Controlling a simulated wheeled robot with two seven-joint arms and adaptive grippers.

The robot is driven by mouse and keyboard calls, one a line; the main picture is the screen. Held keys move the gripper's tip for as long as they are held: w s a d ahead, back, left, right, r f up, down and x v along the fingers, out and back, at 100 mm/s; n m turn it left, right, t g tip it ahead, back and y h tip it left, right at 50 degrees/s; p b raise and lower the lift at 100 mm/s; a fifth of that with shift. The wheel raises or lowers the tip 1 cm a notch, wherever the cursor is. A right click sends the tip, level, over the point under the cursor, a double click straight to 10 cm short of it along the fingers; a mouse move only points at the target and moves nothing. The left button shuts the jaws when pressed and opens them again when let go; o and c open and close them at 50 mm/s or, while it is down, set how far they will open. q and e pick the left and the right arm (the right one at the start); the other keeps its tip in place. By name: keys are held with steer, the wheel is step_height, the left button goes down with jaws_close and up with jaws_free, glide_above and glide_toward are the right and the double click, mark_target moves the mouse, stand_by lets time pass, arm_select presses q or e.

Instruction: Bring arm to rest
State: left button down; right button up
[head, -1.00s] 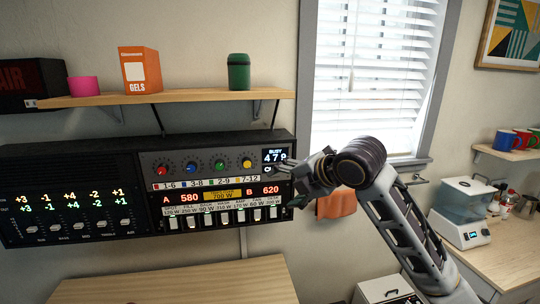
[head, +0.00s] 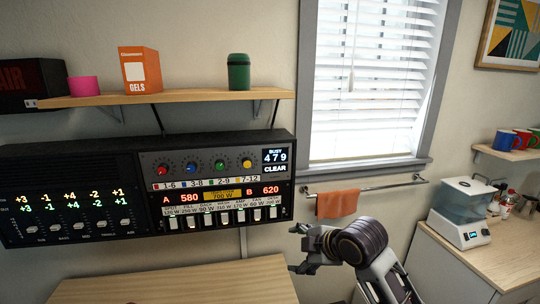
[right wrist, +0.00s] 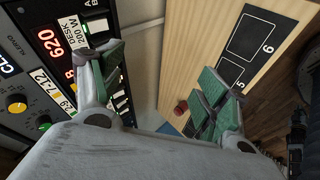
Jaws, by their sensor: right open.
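My right arm (head: 385,272) comes in from the lower right of the head view. My right gripper (head: 300,255) is below the right end of the wall console, apart from it and near the right edge of the wooden desk. In the right wrist view the fingers of my right gripper (right wrist: 160,95) stand wide apart with nothing between them. The black control console (head: 215,214) hangs on the wall, with knobs, switches and lit digits; its display reads BUSY 479 CLEAR. My left gripper does not show.
The wooden desk (head: 180,285) lies below the console; it also shows in the right wrist view (right wrist: 205,60). A towel rail (head: 385,187) holds an orange towel (head: 335,204). A counter (head: 470,262) with a blue-tanked machine (head: 465,215) stands at right. A shelf (head: 190,97) is above the console.

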steer(key=s+d+f+m+g+h, duration=0.25)
steer(key=s+d+f+m, duration=0.55)
steer(key=s+f, duration=0.4)
steer(key=s+d+f+m+g+h, duration=0.25)
steer(key=s+d+f+m, duration=0.35)
steer(key=s+f+m, duration=0.45)
steer(key=s+f+n, duration=0.1)
steer(key=s+f, duration=0.1)
steer(key=f, duration=1.6)
steer(key=s+f+n, duration=0.1)
steer(key=s+f, duration=0.1)
steer(key=f, duration=1.6)
steer(key=s+d+f+g, duration=0.1)
steer(key=s+d+f, duration=0.1)
steer(key=s+f, duration=0.8)
steer(key=s+d+f+b, duration=0.1)
steer(key=s+d+f, duration=0.1)
steer(key=s+f, duration=0.8)
steer(key=shift+s+d+g+b, duration=0.2)
steer(key=shift+s+g+b, duration=0.15)
steer(key=shift+s, duration=0.45)
